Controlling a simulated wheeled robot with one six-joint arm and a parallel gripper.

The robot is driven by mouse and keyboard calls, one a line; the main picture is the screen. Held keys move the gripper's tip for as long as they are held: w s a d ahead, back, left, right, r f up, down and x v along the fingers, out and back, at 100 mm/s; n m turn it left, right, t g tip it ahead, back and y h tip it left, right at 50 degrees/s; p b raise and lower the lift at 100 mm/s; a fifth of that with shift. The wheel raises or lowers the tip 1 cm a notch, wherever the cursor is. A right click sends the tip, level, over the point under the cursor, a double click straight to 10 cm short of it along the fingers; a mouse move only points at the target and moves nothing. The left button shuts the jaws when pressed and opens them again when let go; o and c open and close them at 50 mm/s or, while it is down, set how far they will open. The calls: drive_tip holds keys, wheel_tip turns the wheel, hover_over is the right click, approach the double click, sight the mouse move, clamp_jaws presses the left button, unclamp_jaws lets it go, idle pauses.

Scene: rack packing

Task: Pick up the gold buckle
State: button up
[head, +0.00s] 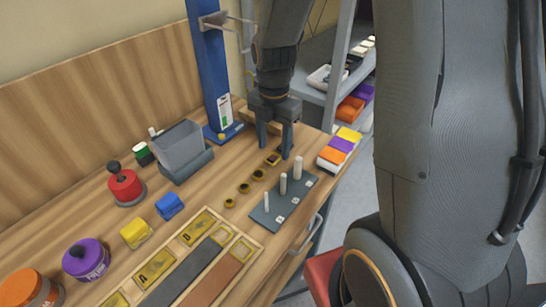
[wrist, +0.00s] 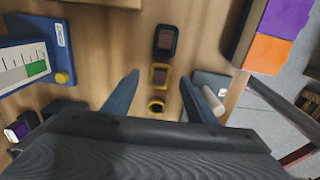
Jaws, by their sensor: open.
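The gold buckle (wrist: 160,76) is a small square gold frame with a brown inside, lying on the wooden bench. In the wrist view it is between the two fingers of my gripper (wrist: 158,82), apart from both. A black square buckle (wrist: 165,41) lies just beyond it, and a gold-rimmed rounder piece (wrist: 156,105) is just nearer, partly hidden by my gripper body. In the head view my gripper (head: 274,152) points down, open and empty, over the far end of the row, where the gold buckle (head: 271,160) shows small beside a finger.
Several small round pieces (head: 244,187) continue the row towards the front. A grey plate with white pegs (head: 283,183) stands close on the right. Orange, purple and yellow boxes (head: 341,144) sit at the bench edge. A blue post (head: 209,70) and grey bin (head: 181,150) are left.

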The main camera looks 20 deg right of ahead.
sight(273, 160)
drive_tip(key=shift+f, duration=1.35)
drive_tip(key=c, duration=1.1)
drive_tip(key=shift+c, duration=0.2)
drive_tip(key=shift+r, duration=0.2)
